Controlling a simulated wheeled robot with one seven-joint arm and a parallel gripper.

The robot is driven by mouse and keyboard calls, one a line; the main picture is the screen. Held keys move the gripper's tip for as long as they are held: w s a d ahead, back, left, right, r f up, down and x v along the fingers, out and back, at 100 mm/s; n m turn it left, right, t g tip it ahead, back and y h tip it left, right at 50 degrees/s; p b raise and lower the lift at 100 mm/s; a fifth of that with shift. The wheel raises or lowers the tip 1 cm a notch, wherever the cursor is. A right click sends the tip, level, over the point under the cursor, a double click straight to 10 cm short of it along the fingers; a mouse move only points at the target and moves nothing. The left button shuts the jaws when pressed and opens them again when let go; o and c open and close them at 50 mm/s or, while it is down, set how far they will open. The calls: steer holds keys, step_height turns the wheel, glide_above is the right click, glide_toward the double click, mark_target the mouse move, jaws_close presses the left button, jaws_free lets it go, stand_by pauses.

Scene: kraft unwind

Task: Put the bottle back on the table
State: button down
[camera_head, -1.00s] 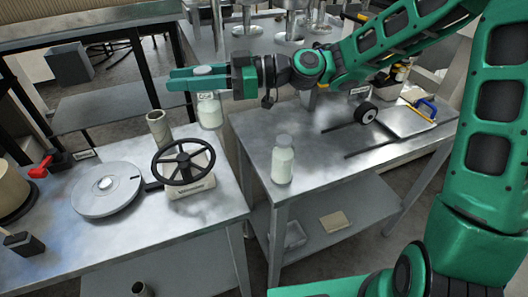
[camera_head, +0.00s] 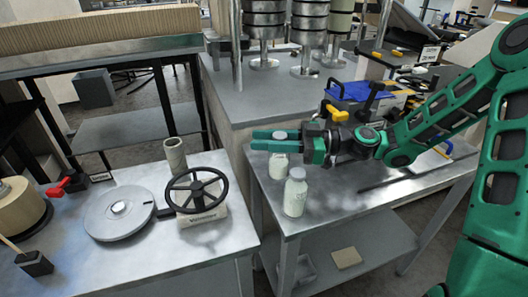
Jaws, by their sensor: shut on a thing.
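My gripper (camera_head: 272,140) reaches in from the right and is shut on a pale, whitish bottle (camera_head: 279,166), gripped near its top. The held bottle is upright over the left end of the right metal table (camera_head: 350,199). I cannot tell whether its base touches the tabletop. A second, similar bottle (camera_head: 295,193) stands upright on that table, just in front and slightly right of the held one. In this view the two bottles look close, and the gap between them is unclear.
A black handwheel (camera_head: 196,191) and a grey disc (camera_head: 118,212) are on the left table. Steel columns (camera_head: 265,35) stand on a grey bench behind. A blue item and yellow-handled clamps (camera_head: 339,114) lie behind my gripper. The right table's front middle is clear.

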steer(key=shift+f, duration=1.75)
steer(key=c, duration=1.4)
jaws_free()
steer(key=shift+f, duration=0.1)
steer(key=d, duration=0.4)
steer(key=s+d, duration=0.1)
steer(key=d, duration=0.7)
steer(key=shift+s, duration=0.15)
